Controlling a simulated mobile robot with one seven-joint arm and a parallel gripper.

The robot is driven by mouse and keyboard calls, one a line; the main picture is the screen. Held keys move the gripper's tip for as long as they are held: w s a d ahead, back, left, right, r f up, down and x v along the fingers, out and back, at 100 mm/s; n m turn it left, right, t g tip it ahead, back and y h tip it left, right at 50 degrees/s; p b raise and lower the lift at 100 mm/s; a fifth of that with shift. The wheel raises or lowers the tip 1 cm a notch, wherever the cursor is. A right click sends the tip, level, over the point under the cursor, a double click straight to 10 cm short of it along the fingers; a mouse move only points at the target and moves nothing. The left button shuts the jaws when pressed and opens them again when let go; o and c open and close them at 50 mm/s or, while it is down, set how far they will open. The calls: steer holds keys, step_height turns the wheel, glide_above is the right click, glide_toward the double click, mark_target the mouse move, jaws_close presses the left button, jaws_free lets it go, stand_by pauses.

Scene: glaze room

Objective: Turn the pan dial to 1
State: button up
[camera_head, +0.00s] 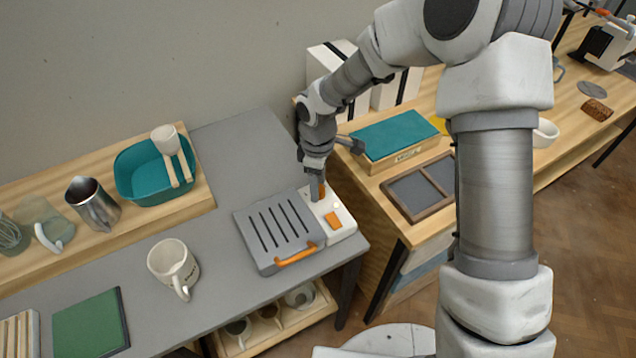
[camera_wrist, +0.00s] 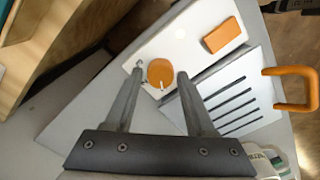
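The pan (camera_head: 280,232) is a grey ribbed plate with an orange front handle, on the grey counter; it also shows in the wrist view (camera_wrist: 238,95). A white control panel (camera_head: 343,213) adjoins its right side. The round orange pan dial (camera_wrist: 160,72) is on this panel, with a short white mark at its lower edge in the wrist view. No numbers are legible. My gripper (camera_head: 317,191) points down over the panel and partly hides the dial in the head view. In the wrist view, its fingers (camera_wrist: 161,73) are apart, one either side of the dial, with small gaps showing.
An orange rectangular button (camera_head: 333,220) is on the same panel. A white mug (camera_head: 173,262) stands on the counter to the left. A wooden bench with a teal-topped box (camera_head: 395,135) and a divided tray (camera_head: 420,187) is to the right. A shelf below holds cups.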

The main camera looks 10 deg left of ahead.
mark_target(320, 189)
steer(key=shift+r, duration=0.1)
step_height(320, 189, up, 17)
steer(key=p, duration=0.2)
steer(key=shift+r, duration=0.15)
stand_by(0.3)
steer(key=s+d+r+m+t, duration=0.1)
steer(key=s+d+r+m, duration=0.35)
steer(key=d, duration=0.25)
steer(key=s+d+r+m+t, duration=0.2)
steer(key=s+d+r+m, duration=0.15)
steer(key=d+r, duration=0.25)
steer(key=s+d+r+m+t, duration=0.1)
steer(key=s+d+m+t, duration=0.1)
steer(key=s+d+m, duration=0.6)
steer(key=s, duration=0.3)
steer(key=shift+s+d+m+t, duration=0.15)
steer(key=shift+s+m+t, duration=0.15)
